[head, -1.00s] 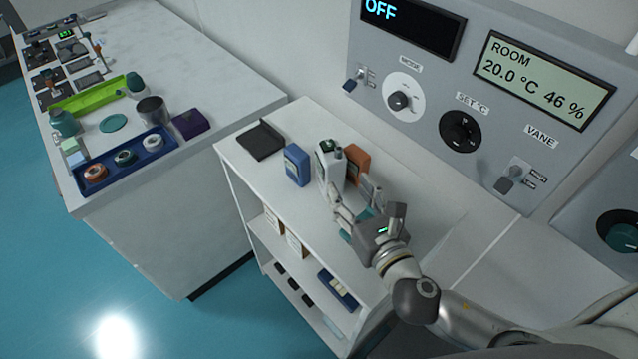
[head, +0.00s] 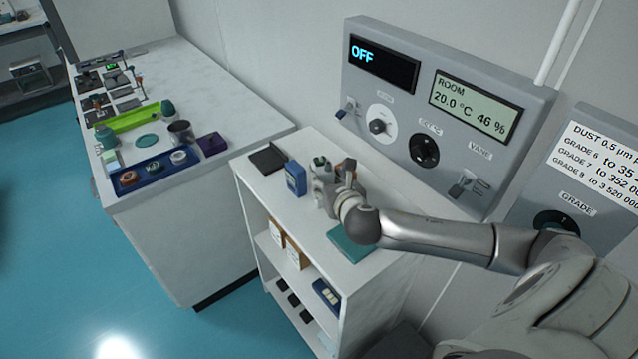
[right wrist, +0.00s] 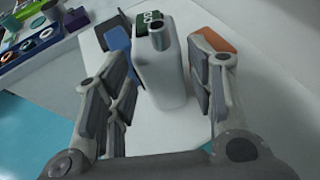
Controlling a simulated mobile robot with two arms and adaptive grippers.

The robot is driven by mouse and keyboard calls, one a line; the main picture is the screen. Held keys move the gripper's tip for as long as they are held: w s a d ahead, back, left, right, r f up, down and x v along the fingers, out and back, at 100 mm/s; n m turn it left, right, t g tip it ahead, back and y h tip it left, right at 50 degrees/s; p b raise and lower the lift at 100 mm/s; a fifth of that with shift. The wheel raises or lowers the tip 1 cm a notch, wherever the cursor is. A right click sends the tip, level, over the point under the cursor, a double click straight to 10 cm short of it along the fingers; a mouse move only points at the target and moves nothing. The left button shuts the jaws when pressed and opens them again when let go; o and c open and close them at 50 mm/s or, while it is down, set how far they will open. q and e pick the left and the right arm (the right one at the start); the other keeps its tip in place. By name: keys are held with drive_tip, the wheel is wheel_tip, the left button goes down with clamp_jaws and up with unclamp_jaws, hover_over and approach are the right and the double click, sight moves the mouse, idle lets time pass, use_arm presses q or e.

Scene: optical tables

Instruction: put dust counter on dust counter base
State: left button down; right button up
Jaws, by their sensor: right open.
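The dust counter appears to be the white upright handheld device with a small dark-green screen and a round top nozzle (right wrist: 165,75). In the head view only its top (head: 319,163) shows, the rest hidden by my gripper. My right gripper (right wrist: 158,62) is open, with one finger on each side of the white device; contact cannot be told. It also shows in the head view (head: 326,187). A dark flat stand (head: 268,158) lies at the cabinet top's far left end; it may be the dust counter base, though I cannot be sure. My left gripper is not in view.
A blue device (head: 295,178) stands just left of the white one, and an orange one (right wrist: 212,40) behind it to the right. A teal pad (head: 352,245) lies near the cabinet's front right. The side bench (head: 215,95) holds trays and parts. A control panel rises behind.

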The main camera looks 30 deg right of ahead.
sight(322, 171)
drive_tip(key=shift+w+d+f, duration=0.1)
drive_tip(key=shift+w+f, duration=0.05)
drive_tip(key=shift+w, duration=0.25)
drive_tip(key=shift+p+x, duration=0.5)
drive_tip(key=shift+x, duration=0.35)
drive_tip(key=x, duration=0.3)
drive_tip(key=shift+w+p, duration=0.15)
drive_tip(key=shift+p, duration=0.2)
drive_tip(key=shift+w, duration=0.2)
drive_tip(key=shift+w+f, duration=0.1)
drive_tip(key=shift+f, duration=0.05)
drive_tip(key=c, duration=1)
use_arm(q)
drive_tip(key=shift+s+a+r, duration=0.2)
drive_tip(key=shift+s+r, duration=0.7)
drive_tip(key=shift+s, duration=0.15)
use_arm(e)
clamp_jaws()
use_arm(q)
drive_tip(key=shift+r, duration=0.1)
use_arm(e)
drive_tip(key=shift+r, duration=0.2)
